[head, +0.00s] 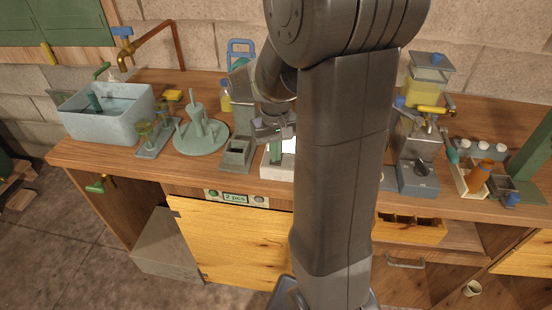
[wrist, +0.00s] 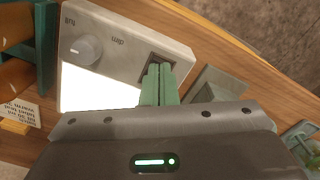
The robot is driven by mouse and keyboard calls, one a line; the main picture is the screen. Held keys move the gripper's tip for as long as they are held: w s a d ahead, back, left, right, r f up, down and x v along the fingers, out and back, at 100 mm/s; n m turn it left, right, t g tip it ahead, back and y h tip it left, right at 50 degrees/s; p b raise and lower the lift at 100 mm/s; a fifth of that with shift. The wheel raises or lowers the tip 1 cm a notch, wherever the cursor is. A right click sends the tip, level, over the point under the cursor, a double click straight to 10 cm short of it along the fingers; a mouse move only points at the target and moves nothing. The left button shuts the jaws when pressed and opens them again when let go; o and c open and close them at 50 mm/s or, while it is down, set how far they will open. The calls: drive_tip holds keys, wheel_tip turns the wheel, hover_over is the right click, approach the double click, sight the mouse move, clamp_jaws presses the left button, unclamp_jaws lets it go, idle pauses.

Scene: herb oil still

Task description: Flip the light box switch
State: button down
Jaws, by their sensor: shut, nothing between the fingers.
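The light box (wrist: 130,45) is a pale grey box with a round knob (wrist: 84,50) marked "full" and "dim" and a bright white panel (wrist: 95,90). Its dark rocker switch (wrist: 163,62) sits at the box's right part in the wrist view. My gripper (wrist: 160,72) is shut and empty, its green fingertips at the switch, covering part of it. I cannot tell whether they touch it. In the head view the light box (head: 272,173) stands on the bench, partly hidden by my arm, with my gripper (head: 276,155) over it.
A grey holder (head: 237,153) stands just left of the box, with a green round stand (head: 201,135) and a sink basin (head: 105,113) farther left. A grey device (head: 415,170) and a tray of bottles (head: 470,178) stand to the right.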

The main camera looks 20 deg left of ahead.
drive_tip(key=shift+f, duration=0.15)
wheel_tip(320, 180, up, 7)
drive_tip(key=p, duration=0.6)
idle(0.3)
drive_tip(key=shift+f, duration=0.1)
